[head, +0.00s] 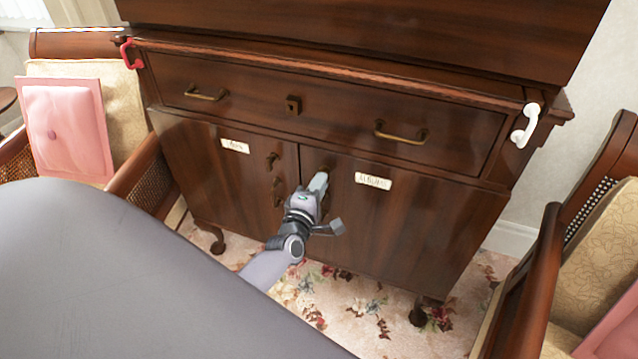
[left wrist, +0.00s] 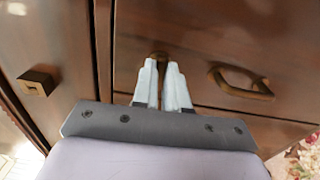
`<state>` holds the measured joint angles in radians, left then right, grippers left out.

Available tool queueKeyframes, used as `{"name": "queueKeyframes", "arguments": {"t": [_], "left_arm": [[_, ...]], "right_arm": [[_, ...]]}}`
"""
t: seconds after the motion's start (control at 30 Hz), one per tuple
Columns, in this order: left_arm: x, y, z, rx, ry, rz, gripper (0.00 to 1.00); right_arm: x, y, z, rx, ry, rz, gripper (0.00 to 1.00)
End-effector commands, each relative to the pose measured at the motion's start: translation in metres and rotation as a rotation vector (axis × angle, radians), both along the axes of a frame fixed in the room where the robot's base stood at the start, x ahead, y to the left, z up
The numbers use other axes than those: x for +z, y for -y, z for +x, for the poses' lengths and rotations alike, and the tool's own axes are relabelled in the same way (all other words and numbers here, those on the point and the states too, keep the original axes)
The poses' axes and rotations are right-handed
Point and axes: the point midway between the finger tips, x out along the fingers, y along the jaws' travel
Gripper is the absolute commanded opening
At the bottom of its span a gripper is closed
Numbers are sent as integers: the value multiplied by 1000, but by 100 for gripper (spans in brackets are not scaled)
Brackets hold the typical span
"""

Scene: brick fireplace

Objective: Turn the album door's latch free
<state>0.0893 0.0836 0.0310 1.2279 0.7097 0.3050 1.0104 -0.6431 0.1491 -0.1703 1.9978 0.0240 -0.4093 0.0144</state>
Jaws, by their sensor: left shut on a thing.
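The album door (head: 400,220) is the right door of the dark wood cabinet, with a pale label (head: 373,181) that seems to read ALBUMS. It looks closed against the left door. Its small brass latch (head: 325,168) sits near the upper inner edge, partly covered by my gripper. My left gripper (head: 319,182) is at this latch. In the left wrist view, its pale fingers (left wrist: 164,75) are shut on the latch (left wrist: 159,57), whose tip shows beyond them. The door's brass pull handle (left wrist: 240,84) shows to the right there. My right gripper is not in view.
The left door (head: 220,175) has its own latch (head: 272,161) and pull handle (head: 277,192). A drawer (head: 335,115) with two brass handles lies above. Armchairs stand at left (head: 140,175) and right (head: 540,270). Red (head: 131,54) and white (head: 525,126) handles sit at the cabinet's upper corners.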

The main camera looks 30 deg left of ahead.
Motion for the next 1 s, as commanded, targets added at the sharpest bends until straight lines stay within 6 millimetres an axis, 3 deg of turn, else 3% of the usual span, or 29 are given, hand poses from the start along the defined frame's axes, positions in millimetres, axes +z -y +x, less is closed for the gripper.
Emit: {"name": "queueKeyframes", "arguments": {"t": [0.67, 0.7, 0.77, 1.0], "left_arm": [[0, 0, 0, -1, -13, 60, 0], [0, 0, 0, -1, -13, 59, 22], [0, 0, 0, -1, -13, 59, 38], [0, 0, 0, 0, -13, 58, 38]], "right_arm": [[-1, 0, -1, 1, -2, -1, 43], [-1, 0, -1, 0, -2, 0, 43], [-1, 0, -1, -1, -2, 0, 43], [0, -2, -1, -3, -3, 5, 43]]}}
